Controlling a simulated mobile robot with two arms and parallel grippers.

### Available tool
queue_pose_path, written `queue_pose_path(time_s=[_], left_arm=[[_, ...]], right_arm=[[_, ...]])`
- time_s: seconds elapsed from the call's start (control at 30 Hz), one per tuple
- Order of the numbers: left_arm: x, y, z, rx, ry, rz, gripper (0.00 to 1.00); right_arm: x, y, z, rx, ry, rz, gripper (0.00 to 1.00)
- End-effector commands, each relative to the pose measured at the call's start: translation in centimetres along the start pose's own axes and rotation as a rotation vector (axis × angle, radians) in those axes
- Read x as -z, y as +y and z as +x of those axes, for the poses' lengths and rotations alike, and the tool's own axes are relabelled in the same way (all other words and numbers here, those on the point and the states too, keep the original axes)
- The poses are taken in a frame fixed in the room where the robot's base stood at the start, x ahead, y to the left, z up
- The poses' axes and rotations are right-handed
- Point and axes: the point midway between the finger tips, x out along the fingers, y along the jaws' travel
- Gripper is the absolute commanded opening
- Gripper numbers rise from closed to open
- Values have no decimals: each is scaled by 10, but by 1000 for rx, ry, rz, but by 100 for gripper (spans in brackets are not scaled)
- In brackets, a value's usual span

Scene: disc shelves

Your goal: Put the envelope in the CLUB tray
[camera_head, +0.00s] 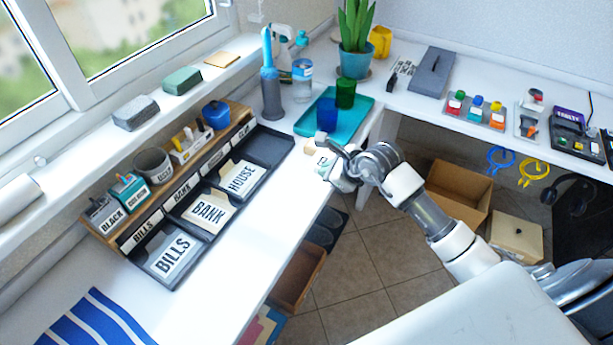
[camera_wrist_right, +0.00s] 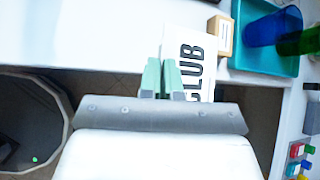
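The white envelope marked CLUB (camera_wrist_right: 193,68) lies near the desk's front edge in the wrist view, its lower part reaching past that edge. My right gripper (camera_wrist_right: 162,62) is at its left side, the two green fingers close together and one covering part of it. I cannot tell whether they pinch it. In the head view my right gripper (camera_head: 333,160) is at the desk edge and hides most of the envelope. The CLUB tray (camera_head: 266,146) is the empty dark compartment at the far end of the tray row, left of the gripper. My left gripper is out of view.
The BILLS (camera_head: 146,255), BANK (camera_head: 183,222) and HOUSE trays hold labelled envelopes. A small wooden block (camera_wrist_right: 220,36) is beside the envelope. A teal tray (camera_head: 362,112) with blue and green cups stands behind it. A spray bottle and grey-blue bottle (camera_head: 270,92) stand beyond the CLUB tray.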

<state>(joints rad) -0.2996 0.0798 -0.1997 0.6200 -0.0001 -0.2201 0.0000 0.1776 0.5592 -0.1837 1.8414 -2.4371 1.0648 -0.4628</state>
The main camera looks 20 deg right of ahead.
Motion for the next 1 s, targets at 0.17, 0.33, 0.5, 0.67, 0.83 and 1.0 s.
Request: queue_pose_path(time_s=[0.17, 0.33, 0.5, 0.67, 0.83, 1.0], left_arm=[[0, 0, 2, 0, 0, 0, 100], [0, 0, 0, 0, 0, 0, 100], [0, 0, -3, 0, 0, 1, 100], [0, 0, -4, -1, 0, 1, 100], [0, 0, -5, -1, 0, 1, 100], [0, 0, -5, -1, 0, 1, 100]], right_arm=[[3, -5, -11, -1, 1, -1, 0], [-8, 8, -24, -45, -17, -33, 0], [-35, 52, -63, -188, -66, -158, 0], [-50, 89, -100, -306, -107, -288, 0], [-54, 106, -118, -359, -123, -357, 0], [-55, 107, -118, -364, -125, -357, 0]])
